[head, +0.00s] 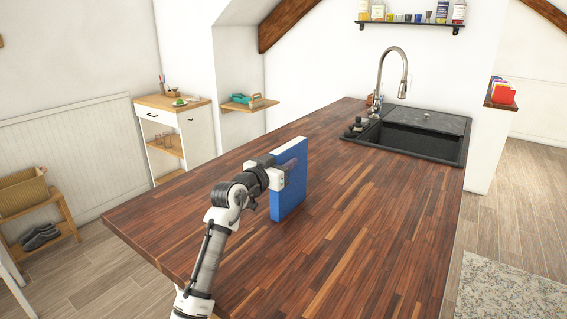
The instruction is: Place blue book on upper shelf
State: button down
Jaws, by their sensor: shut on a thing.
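A blue book (290,182) stands upright on or just above the wooden countertop (340,240); I cannot tell whether its lower edge touches the wood. My gripper (282,172) is shut on the book from its left side, near mid-height. The fingertips are partly hidden by the wrist and small in the picture. A black wall shelf (408,25) with several bottles and small cups is high on the back wall. I cannot tell from this view whether it is the upper shelf of the task.
A black sink (408,140) with a tall faucet (392,72) is at the counter's far right. A white cabinet (175,135) and a small wall shelf (249,104) are behind, left. Red books (502,93) stand on a ledge at right. The counter around the book is clear.

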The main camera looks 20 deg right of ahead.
jog(key=c, duration=1.1)
grip_release()
jog(key=shift+r, duration=0.15)
jog(key=shift+s+a, duration=0.15)
jog(key=shift+a, duration=0.1)
jog(key=b+v, duration=0.3)
jog(key=v, duration=0.8)
jog(key=shift+s+a, duration=0.15)
jog(key=shift+s, duration=0.1)
